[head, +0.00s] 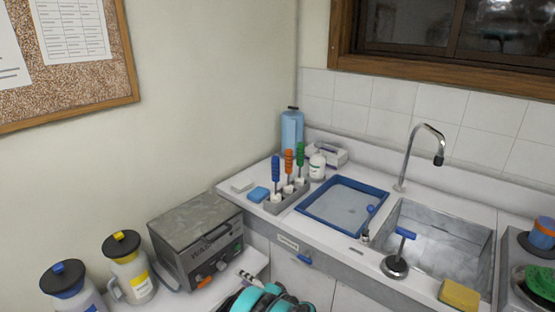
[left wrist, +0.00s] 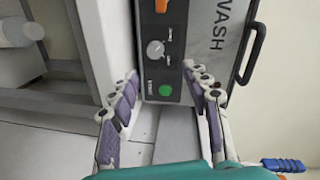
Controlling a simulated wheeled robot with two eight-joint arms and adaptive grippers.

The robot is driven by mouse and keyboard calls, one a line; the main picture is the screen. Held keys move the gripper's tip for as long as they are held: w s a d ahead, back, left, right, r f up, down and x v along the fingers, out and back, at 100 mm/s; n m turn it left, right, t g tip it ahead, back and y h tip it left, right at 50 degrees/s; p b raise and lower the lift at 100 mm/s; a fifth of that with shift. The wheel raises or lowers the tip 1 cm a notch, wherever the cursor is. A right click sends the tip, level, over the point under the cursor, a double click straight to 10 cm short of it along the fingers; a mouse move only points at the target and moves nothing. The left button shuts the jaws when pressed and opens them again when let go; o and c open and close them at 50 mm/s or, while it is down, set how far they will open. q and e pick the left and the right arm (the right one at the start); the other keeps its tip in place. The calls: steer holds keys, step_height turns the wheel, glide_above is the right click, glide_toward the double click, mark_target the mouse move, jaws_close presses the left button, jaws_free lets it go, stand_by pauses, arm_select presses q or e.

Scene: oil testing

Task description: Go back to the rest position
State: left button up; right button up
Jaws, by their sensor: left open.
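My left gripper (head: 246,277) shows at the bottom middle of the head view, with its teal body at the lower edge. It is in front of the grey wash machine (head: 196,222), near the right end of its control panel. In the left wrist view the two purple-padded fingers of my left gripper (left wrist: 160,72) are spread apart with nothing between them. Beyond them is the panel of the wash machine (left wrist: 170,50), with a knob and a green button. I cannot tell whether a fingertip touches the machine. My right gripper is not in view.
Two capped bottles, yellow-topped (head: 133,276) and blue-topped (head: 69,285), stand left of the machine. A rack with colored-handled tools (head: 287,196), a blue-rimmed tray (head: 343,203) and a sink (head: 437,245) occupy the counter. A yellow sponge (head: 459,295) lies near its front edge.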

arm_select(q)
steer(key=s+a+r+n+g+h, duration=0.1)
steer(key=s+a+r+g+h, duration=0.15)
steer(key=s+a+r, duration=0.35)
steer(key=s+a+r+n+g+h, duration=0.1)
steer(key=s+a+r+h, duration=0.1)
steer(key=s+r+h, duration=0.35)
steer(key=s+d+r+n+h, duration=0.1)
steer(key=s+r+h, duration=0.1)
steer(key=s, duration=0.7)
steer(key=s+d+r+n+h, duration=0.1)
steer(key=s+n+h, duration=0.1)
steer(key=s, duration=0.8)
steer(key=shift+d+r+h, duration=0.3)
steer(key=shift+r+h, duration=0.05)
steer(key=shift+h, duration=0.15)
steer(key=shift+t, duration=0.25)
